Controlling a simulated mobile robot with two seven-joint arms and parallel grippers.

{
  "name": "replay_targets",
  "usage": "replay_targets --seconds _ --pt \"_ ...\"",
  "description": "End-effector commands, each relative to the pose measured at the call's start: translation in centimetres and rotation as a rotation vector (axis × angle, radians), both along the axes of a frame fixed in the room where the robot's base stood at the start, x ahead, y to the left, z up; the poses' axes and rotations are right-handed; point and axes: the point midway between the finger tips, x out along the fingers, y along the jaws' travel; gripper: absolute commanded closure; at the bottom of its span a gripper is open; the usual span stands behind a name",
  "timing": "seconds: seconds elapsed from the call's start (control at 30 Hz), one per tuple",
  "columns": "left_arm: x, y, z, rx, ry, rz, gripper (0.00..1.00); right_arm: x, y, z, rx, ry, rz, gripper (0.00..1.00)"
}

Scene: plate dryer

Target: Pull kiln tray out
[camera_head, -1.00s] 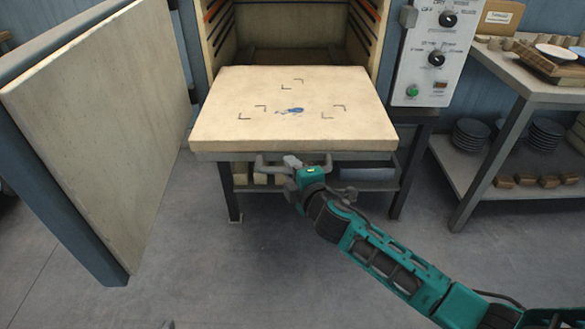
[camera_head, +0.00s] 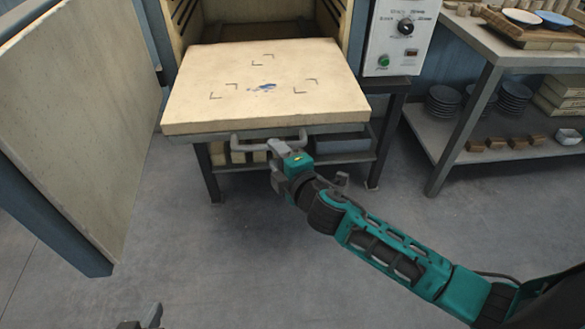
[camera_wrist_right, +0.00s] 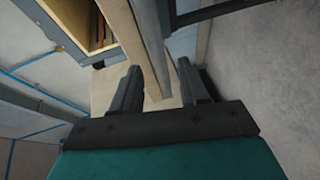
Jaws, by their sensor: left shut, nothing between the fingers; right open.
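The kiln tray (camera_head: 262,85) is a thick pale slab with corner marks and a blue smudge. It sticks out from the open kiln (camera_head: 272,18). A grey bar handle (camera_head: 246,144) runs along its front edge. My right gripper (camera_head: 276,160) is open at the right part of this handle; whether the bar lies between its fingers is hard to tell. In the right wrist view its two fingers (camera_wrist_right: 160,88) stand apart, with pale edges beyond them. My left gripper (camera_head: 152,317) only shows its tip at the bottom edge, shut and empty, away from the tray.
The open kiln door (camera_head: 80,130) stands at the left. A control panel (camera_head: 398,38) is at the kiln's right. A shelf table (camera_head: 485,140) with plates and blocks stands at the right. The floor (camera_head: 210,250) in front of the tray is clear.

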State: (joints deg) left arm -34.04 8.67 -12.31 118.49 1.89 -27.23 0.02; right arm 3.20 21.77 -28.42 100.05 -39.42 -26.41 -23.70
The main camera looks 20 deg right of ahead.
Motion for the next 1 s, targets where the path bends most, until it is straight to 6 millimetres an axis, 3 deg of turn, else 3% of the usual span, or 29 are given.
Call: replay_targets --seconds 0.2,0.4,1.0 --pt "0.0 0.1 0.4 0.002 -0.003 0.004 1.0 -4.3 -0.5 0.8 0.0 0.003 0.0 0.56" --pt "-0.2 0.3 0.0 0.005 0.003 0.007 1.0 -6.7 -0.8 1.2 0.001 0.002 -0.001 0.56" --pt "-0.3 0.4 0.1 0.006 0.005 0.009 1.0 -7.6 -0.9 1.5 0.0 0.0 0.0 0.56"
